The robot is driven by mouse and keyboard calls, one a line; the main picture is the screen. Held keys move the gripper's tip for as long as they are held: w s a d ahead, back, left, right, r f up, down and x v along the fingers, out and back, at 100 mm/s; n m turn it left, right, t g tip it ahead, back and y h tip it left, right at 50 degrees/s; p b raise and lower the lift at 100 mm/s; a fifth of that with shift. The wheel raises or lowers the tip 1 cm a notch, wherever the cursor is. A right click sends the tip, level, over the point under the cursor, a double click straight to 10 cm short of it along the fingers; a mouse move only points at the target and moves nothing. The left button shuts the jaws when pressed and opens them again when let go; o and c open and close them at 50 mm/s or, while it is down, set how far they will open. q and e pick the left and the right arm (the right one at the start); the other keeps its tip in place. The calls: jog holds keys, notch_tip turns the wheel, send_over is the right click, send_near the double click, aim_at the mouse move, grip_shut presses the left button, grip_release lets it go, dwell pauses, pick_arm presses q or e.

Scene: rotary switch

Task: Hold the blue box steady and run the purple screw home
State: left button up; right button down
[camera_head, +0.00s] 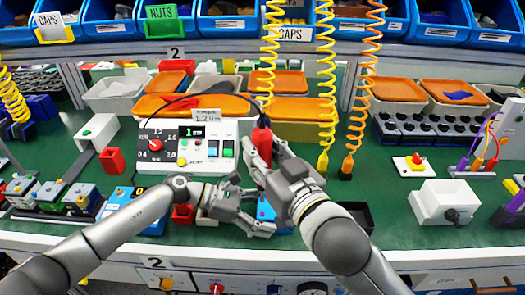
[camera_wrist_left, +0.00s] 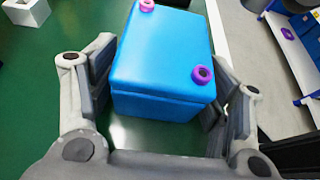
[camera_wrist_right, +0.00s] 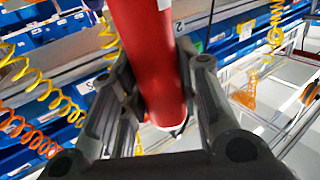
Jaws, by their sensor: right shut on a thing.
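The blue box (camera_wrist_left: 158,62) fills the middle of the left wrist view, with one purple screw (camera_wrist_left: 202,74) at its near right corner and another purple screw (camera_wrist_left: 147,5) at its far edge. The fingers of my left gripper (camera_wrist_left: 158,85) stand on either side of the box, apart from it at least on the left. In the head view the box (camera_head: 266,212) is mostly hidden by my grippers. My right gripper (camera_head: 266,155) is shut on a red screwdriver (camera_head: 262,136), which also shows in the right wrist view (camera_wrist_right: 148,60). Its tip is out of sight.
A white control unit (camera_head: 190,150) with dials stands behind my left gripper (camera_head: 250,208). Yellow coiled cords (camera_head: 327,80) hang near my right arm. A dark bin (camera_head: 357,215) sits right of it and a white box (camera_head: 445,202) farther right. Green table (camera_head: 395,225) between them is clear.

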pick_arm(q)
jog(key=shift+o, duration=0.7)
pick_arm(e)
jog(key=shift+r, duration=0.1)
